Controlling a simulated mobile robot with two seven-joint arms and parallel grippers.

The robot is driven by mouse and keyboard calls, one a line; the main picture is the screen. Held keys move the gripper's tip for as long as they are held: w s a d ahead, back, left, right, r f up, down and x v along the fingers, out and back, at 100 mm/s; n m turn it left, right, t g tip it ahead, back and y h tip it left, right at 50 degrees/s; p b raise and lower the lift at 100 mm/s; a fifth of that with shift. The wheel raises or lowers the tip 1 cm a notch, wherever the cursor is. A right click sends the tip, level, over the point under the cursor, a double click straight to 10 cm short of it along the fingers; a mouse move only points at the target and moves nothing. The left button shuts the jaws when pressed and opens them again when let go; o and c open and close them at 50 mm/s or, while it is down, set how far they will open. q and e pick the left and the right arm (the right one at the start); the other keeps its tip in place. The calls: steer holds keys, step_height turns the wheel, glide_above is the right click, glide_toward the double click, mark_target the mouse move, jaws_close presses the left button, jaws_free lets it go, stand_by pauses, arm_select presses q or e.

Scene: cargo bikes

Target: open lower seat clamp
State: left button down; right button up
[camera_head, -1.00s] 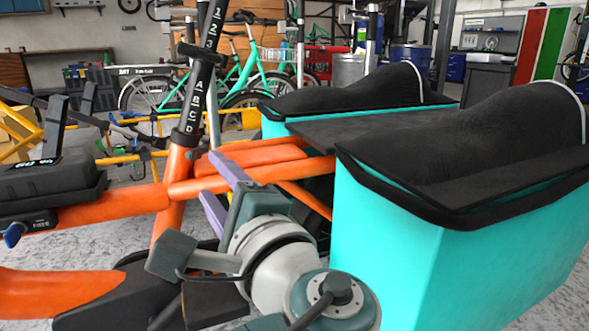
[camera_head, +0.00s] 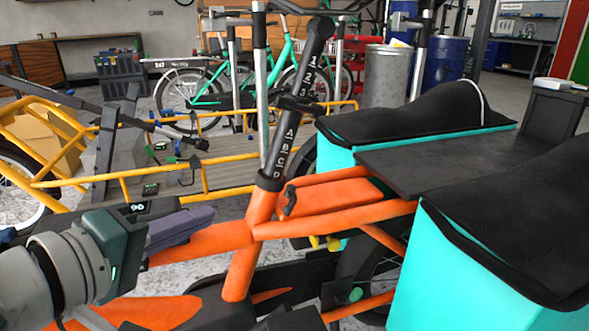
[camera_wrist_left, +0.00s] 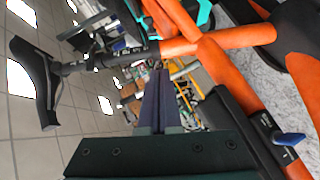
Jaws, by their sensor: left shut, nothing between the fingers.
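An orange cargo bike frame (camera_head: 215,242) stands in front of me, its black seat post (camera_head: 288,135) marked with letters and numbers. The lower seat clamp (camera_head: 269,182) is the black collar where the post enters the orange tube. A small dark lever-like part (camera_head: 288,201) shows just right of it. The upper clamp (camera_head: 298,104) sits higher on the post. My left gripper (camera_head: 205,218) is left of the tube, apart from the clamp, its purple fingers shut and empty. They also show in the left wrist view (camera_wrist_left: 163,78), below the orange frame (camera_wrist_left: 215,38). My right gripper is out of view.
Turquoise boxes with black covers (camera_head: 470,240) stand close on the right. A yellow cargo bike frame (camera_head: 130,178) lies behind on the left. A green bike (camera_head: 215,90) and metal drums (camera_head: 387,75) stand farther back.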

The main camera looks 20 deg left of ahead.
arm_select(q)
steer(key=b, duration=0.8)
glide_toward(290, 196)
steer(key=shift+n, duration=0.4)
steer(key=x, duration=0.4)
steer(key=shift+a+f, duration=0.1)
steer(key=shift+f, duration=0.05)
steer(key=shift+a, duration=0.15)
